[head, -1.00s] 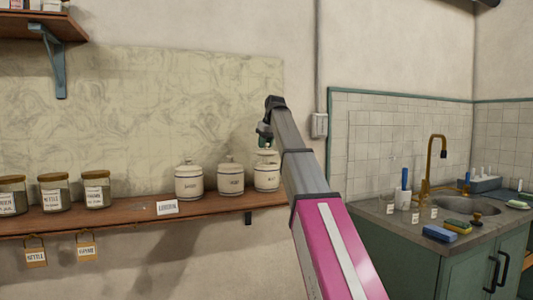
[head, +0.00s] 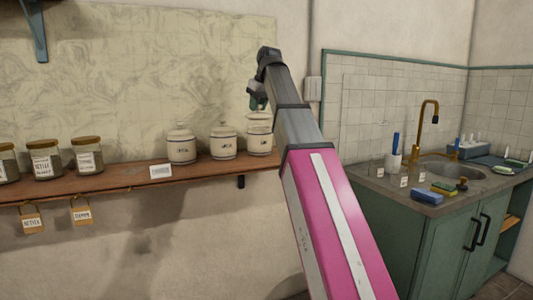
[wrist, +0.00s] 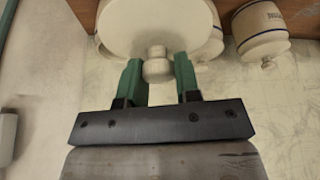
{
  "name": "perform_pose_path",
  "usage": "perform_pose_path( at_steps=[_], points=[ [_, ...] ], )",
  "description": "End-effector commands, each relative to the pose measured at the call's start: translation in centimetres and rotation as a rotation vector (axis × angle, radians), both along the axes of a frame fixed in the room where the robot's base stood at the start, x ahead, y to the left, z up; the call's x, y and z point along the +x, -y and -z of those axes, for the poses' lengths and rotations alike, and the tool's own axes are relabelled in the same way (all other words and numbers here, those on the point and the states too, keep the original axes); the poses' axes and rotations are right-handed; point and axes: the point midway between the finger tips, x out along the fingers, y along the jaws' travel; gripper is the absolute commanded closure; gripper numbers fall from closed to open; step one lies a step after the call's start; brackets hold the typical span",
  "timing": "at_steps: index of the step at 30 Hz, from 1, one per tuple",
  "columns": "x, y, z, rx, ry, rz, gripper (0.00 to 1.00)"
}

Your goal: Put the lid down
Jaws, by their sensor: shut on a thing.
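My gripper (head: 257,102) is over the rightmost of three white canisters on the wall shelf. In the wrist view, my gripper's green fingers (wrist: 159,64) are shut on the small round knob of a white lid (wrist: 150,25). The lid fills the top middle of that view and hides most of the canister behind it. The rightmost canister (head: 259,143) stands upright, its top partly covered by the fingers and lid. I cannot tell whether the lid touches its rim.
The middle canister (head: 223,145) and left canister (head: 181,149) stand close by on the shelf (head: 120,186), both lidded. A small label card (head: 160,171) and several brown-lidded jars (head: 88,158) are further left. A sink counter (head: 375,180) is at the right.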

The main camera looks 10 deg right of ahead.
Motion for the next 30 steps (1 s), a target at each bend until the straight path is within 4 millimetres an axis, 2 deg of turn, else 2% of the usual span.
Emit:
perform_pose_path(
  at_steps=[1, 9, 12, 16, 19, 22, 30],
  points=[
    [-2.6, 1.7, 1.7, 0.0, 0.001, 0.004, 0.95],
    [-11.1, 7.7, 6.9, 0.0, 0.001, 0.003, 0.95],
    [-13.3, 9.0, 8.2, 0.001, 0.003, 0.001, 0.95],
    [-15.0, 10.0, 9.3, 0.001, 0.004, -0.001, 0.95],
    [-15.2, 10.3, 9.5, 0.001, 0.003, -0.001, 0.95],
    [-14.0, 10.0, 9.4, 0.001, 0.003, -0.003, 0.95],
    [-7.8, 8.3, 9.4, 0.0, 0.001, -0.003, 0.95]
  ],
)
